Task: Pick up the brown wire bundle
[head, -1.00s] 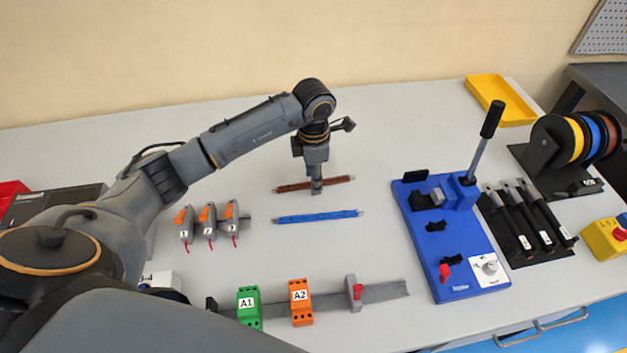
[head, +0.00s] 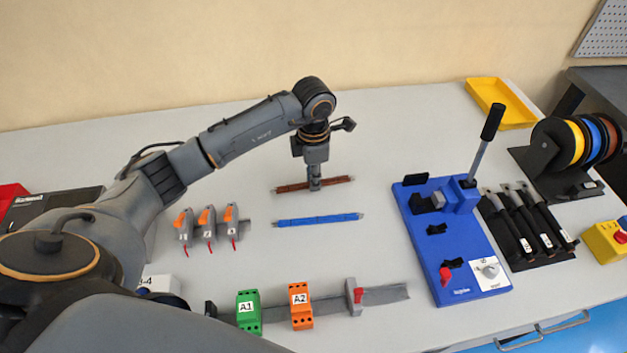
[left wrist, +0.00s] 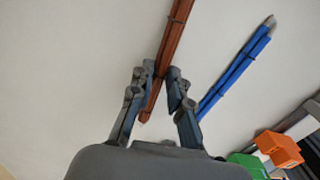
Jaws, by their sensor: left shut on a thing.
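The brown wire bundle (head: 334,180) lies left to right near the middle of the table in the head view, behind the blue wire bundle (head: 318,219). My left gripper (head: 315,187) points down and is shut on the brown bundle near its middle. In the left wrist view the brown bundle (left wrist: 173,42) passes between the two fingers of the left gripper (left wrist: 158,80). The blue bundle (left wrist: 236,68) lies apart to the right there. I cannot tell whether the brown bundle is clear of the table. My right gripper is not in view.
Several grey tools with orange levers (head: 208,223) lie left of the bundles. A rail (head: 384,294) with green (head: 249,313) and orange (head: 301,306) blocks is at the front. The blue bender (head: 458,255) with a tall lever stands to the right. The table behind the gripper is clear.

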